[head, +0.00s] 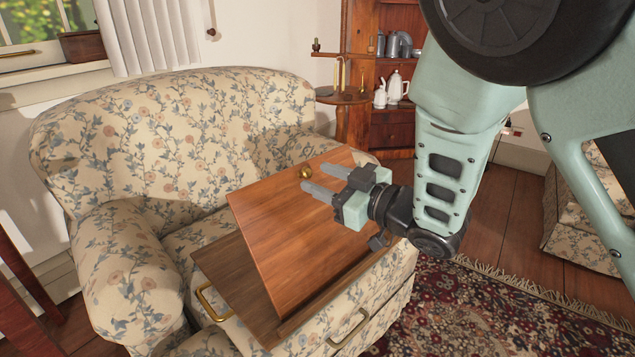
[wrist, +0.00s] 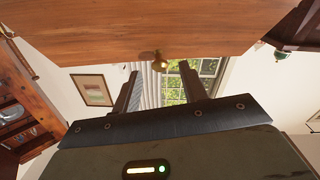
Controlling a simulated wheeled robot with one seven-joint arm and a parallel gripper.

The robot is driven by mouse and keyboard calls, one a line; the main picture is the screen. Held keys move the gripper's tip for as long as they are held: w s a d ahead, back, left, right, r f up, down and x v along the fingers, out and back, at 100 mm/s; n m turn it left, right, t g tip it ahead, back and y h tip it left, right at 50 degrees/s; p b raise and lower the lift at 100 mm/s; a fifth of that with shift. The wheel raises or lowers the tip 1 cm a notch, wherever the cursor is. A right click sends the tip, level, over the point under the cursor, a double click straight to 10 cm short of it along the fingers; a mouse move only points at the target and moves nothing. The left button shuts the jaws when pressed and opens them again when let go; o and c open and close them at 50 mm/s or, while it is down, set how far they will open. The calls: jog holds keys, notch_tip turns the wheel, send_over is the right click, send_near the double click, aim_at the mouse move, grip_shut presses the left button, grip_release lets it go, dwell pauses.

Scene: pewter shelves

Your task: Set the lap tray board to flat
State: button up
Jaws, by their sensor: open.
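The lap tray board (head: 295,235) is a reddish-brown wooden panel, tilted up at an angle above its darker wooden base (head: 232,285) on the sofa seat. A small round brass knob (head: 305,172) sits near the board's raised upper edge. My gripper (head: 314,180) is open at that upper edge, with its fingers beside the knob. In the wrist view the board's edge (wrist: 150,35) fills the top, and the knob (wrist: 158,57) shows just beyond the gap between the fingers (wrist: 160,82). I cannot tell whether a finger touches the knob or board.
The tray has brass side handles (head: 212,303) and rests on a floral sofa (head: 180,130) with a tall back and arms. A wooden corner shelf (head: 362,95) with jugs stands behind. A patterned rug (head: 470,310) covers the floor at right.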

jog(key=shift+x, duration=0.9)
jog(key=shift+c, duration=0.3)
grip_shut()
